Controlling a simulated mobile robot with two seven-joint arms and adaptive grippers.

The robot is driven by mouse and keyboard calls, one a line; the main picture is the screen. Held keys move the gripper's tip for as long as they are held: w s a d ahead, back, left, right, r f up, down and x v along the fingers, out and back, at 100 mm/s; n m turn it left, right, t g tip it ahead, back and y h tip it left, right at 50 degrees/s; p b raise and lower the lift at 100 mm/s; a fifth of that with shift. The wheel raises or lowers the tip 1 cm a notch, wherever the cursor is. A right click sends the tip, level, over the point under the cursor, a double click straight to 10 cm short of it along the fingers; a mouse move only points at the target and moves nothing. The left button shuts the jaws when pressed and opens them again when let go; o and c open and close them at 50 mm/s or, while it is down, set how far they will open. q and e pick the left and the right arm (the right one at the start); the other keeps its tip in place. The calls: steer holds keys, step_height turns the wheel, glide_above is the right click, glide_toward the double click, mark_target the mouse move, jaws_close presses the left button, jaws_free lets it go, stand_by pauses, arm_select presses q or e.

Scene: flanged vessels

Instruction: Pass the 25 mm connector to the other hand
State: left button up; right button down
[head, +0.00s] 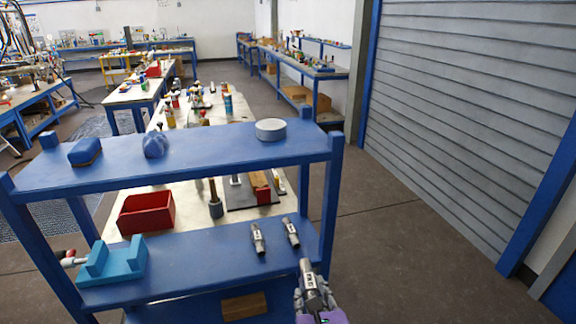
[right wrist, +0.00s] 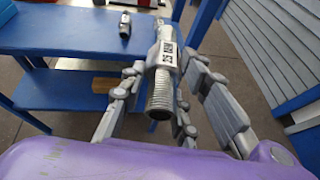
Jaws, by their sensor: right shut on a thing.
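My right gripper (head: 313,294) is at the front right of the blue shelf unit in the head view. It is shut on a grey metal connector (head: 307,273) with a dark-marked collar, held near the edge of the middle shelf. In the right wrist view the fingers of my right gripper (right wrist: 163,65) close around this connector (right wrist: 160,92), whose threaded end faces the camera. Two similar connectors, a left one (head: 257,239) and a right one (head: 291,232), lie on the middle shelf. I cannot read the sizes. My left gripper is not in view.
The blue shelf unit (head: 205,160) carries a grey round part (head: 270,129) on top. A light-blue cradle (head: 112,262) sits at the left of the middle shelf. A brown block (head: 244,306) lies on the lower shelf. Floor at the right is clear.

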steer(key=w+d+r+m+h, duration=0.1)
steer(key=w+d+r, duration=0.2)
steer(key=d+r, duration=0.9)
steer(key=shift+s+h, duration=0.2)
steer(key=shift+h, duration=0.1)
